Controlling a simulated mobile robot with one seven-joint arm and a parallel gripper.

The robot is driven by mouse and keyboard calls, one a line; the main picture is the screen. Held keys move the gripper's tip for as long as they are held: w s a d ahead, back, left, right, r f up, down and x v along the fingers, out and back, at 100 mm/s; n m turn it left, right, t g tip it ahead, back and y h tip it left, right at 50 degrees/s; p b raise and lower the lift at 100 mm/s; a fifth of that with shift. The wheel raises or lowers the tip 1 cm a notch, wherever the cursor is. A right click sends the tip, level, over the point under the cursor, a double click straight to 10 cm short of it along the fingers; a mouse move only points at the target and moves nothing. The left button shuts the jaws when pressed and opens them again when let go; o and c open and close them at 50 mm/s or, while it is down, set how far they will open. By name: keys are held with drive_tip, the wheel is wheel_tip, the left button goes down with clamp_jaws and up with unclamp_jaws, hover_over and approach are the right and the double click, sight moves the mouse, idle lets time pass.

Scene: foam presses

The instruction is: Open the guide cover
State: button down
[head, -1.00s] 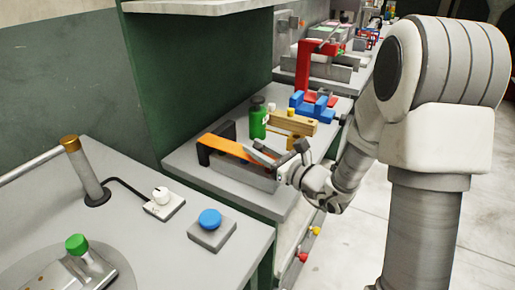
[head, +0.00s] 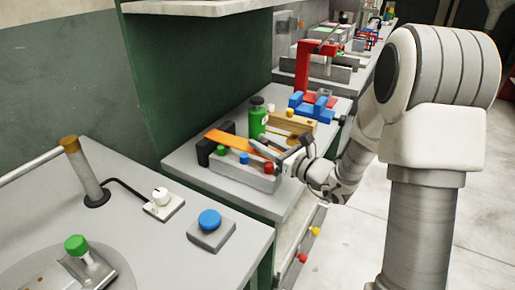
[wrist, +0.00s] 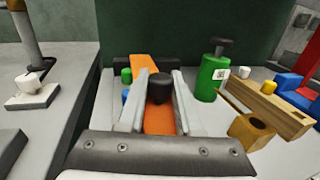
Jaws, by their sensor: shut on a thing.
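The guide cover is an orange strip (head: 236,142) above a grey guide block (head: 228,172) on the middle bench. It angles toward the back of the block, and coloured knobs show uncovered in front of it. In the wrist view the cover (wrist: 144,64) runs away from me, with a black knob (wrist: 160,88) on its near part. My gripper (wrist: 158,78) has one finger on each side of that knob and is shut on it. In the head view my gripper (head: 266,150) is at the cover's right end, and the knob is hidden.
Green (head: 222,150), blue (head: 244,158) and red (head: 269,168) knobs stand along the block. A green bottle (head: 257,122) stands close behind the cover, with a wooden block (head: 290,124) beside it. A blue fixture (head: 314,106) is farther back.

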drive_tip(key=w+d, duration=0.3)
drive_tip(key=w, duration=0.2)
drive_tip(key=shift+d, duration=0.25)
drive_tip(key=shift+w, duration=0.1)
drive_tip(key=c, duration=0.6)
unclamp_jaws()
drive_tip(key=p+v, duration=0.1)
drive_tip(key=v, duration=1.6)
drive_tip(key=shift+d+p, duration=0.2)
drive_tip(key=shift+p, duration=0.15)
